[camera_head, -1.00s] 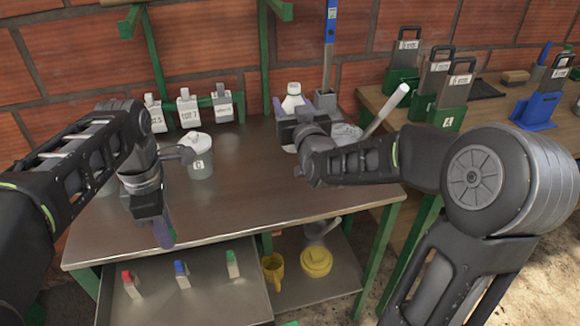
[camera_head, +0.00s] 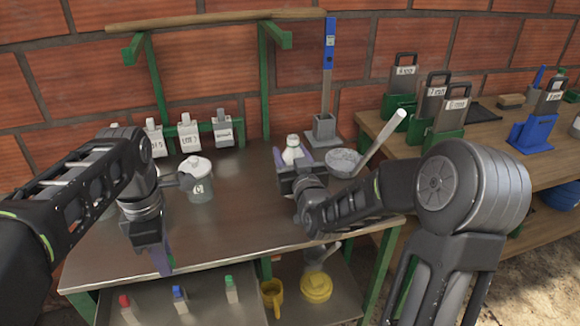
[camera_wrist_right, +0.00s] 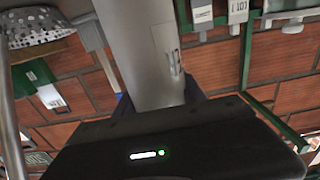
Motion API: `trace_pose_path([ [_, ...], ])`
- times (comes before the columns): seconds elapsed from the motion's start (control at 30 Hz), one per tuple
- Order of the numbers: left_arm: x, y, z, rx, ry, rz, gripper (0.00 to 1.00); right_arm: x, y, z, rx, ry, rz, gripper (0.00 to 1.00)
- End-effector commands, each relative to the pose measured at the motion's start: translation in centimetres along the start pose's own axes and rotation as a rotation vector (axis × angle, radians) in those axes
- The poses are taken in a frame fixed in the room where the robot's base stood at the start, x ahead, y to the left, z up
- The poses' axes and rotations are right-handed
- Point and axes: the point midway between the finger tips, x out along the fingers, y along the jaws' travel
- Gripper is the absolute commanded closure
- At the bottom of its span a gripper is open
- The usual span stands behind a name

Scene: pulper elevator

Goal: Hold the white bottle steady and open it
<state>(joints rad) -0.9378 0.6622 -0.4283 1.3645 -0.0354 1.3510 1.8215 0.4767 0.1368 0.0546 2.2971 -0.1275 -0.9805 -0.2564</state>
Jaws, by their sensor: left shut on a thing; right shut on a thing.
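The white bottle (camera_head: 291,150) is upright over the back right of the metal table, its neck and cap showing. My right gripper (camera_head: 296,172) is shut on it, and the fingers and wrist hide its lower body. In the right wrist view the bottle's pale grey-white side (camera_wrist_right: 150,50) rises between the fingers. I cannot tell if its base touches the table. My left gripper (camera_head: 162,262) points down at the table's front edge, well away from the bottle. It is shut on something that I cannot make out.
A lidded grey-white pot (camera_head: 199,185) stands left of the bottle. A strainer with a pale handle (camera_head: 345,163) lies to its right, and a blue-handled tool in a grey block (camera_head: 325,130) stands behind. Small labelled containers (camera_head: 189,134) line the back. The table's middle (camera_head: 240,200) is clear.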

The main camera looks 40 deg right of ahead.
Motion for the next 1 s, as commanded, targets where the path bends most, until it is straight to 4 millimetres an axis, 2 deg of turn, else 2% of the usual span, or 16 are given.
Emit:
trace_pose_path([
  [0.17, 0.0, 0.0, 0.0, 0.000, 0.000, 0.000, 1.00, 0.0, 0.0, 0.2, 0.000, 0.000, 0.000, 1.00],
  [0.43, 0.1, 0.0, 0.0, 0.000, 0.000, 0.000, 1.00, 0.0, 0.0, 3.5, 0.001, -0.002, -0.001, 1.00],
  [0.87, 0.7, 0.0, 0.0, 0.000, 0.000, 0.000, 1.00, 0.0, 0.0, 4.0, 0.000, 0.002, -0.001, 1.00],
  [0.9, 0.6, 0.0, 0.0, 0.000, 0.000, 0.000, 1.00, 0.0, 0.0, 4.0, 0.001, 0.000, 0.000, 0.51],
  [1.0, 0.5, 0.0, 0.0, 0.000, 0.000, 0.000, 1.00, 0.0, 0.0, 4.0, 0.001, -0.001, 0.000, 0.43],
])
